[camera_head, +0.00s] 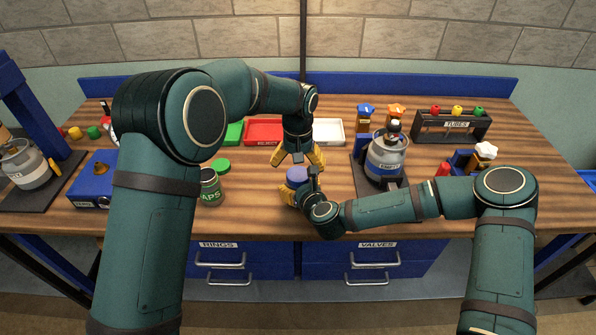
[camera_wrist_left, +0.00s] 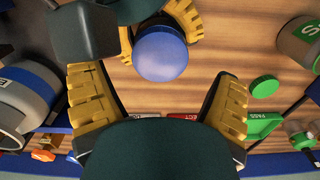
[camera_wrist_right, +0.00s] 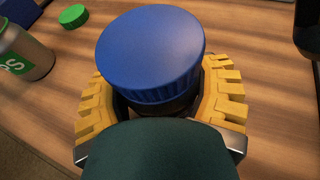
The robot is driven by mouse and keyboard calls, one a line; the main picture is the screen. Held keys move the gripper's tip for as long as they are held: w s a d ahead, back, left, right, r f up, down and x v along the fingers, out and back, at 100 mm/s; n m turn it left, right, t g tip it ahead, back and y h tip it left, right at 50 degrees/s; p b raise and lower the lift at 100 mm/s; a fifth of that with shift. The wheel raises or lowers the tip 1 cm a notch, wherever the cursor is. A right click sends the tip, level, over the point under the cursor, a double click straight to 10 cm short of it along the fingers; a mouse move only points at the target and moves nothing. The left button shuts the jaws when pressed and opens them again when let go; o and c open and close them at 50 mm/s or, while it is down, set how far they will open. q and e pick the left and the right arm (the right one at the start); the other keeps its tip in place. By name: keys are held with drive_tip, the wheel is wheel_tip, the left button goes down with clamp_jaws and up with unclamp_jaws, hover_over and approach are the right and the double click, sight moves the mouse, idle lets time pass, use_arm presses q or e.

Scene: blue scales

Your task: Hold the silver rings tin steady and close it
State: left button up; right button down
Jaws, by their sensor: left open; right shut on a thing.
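A round blue lid (camera_head: 297,174) sits on top of a small tin near the front middle of the table. It also shows in the left wrist view (camera_wrist_left: 161,53) and the right wrist view (camera_wrist_right: 151,50). The tin's body is almost wholly hidden under the lid and behind the fingers, so its label and colour cannot be read. My right gripper (camera_head: 299,187) is shut around the tin's body below the lid, low at the table. My left gripper (camera_head: 300,157) is open and empty, pointing down just above and behind the lid.
An open-looking CAPS tin (camera_head: 211,188) and a green lid (camera_head: 220,165) stand to the left. Green, red (camera_head: 263,132) and white (camera_head: 328,131) trays lie behind. A scale with a grey canister (camera_head: 386,158) stands to the right, a TUBES rack (camera_head: 451,127) at the back right.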

sight(298, 174)
use_arm(q)
drive_tip(key=shift+r, duration=0.4)
drive_tip(key=shift+o, duration=0.6)
drive_tip(key=shift+r+n, duration=0.9)
drive_tip(key=shift+r, duration=0.85)
drive_tip(key=shift+f, duration=4.05)
drive_tip(key=c, duration=1.3)
drive_tip(key=shift+c, duration=0.2)
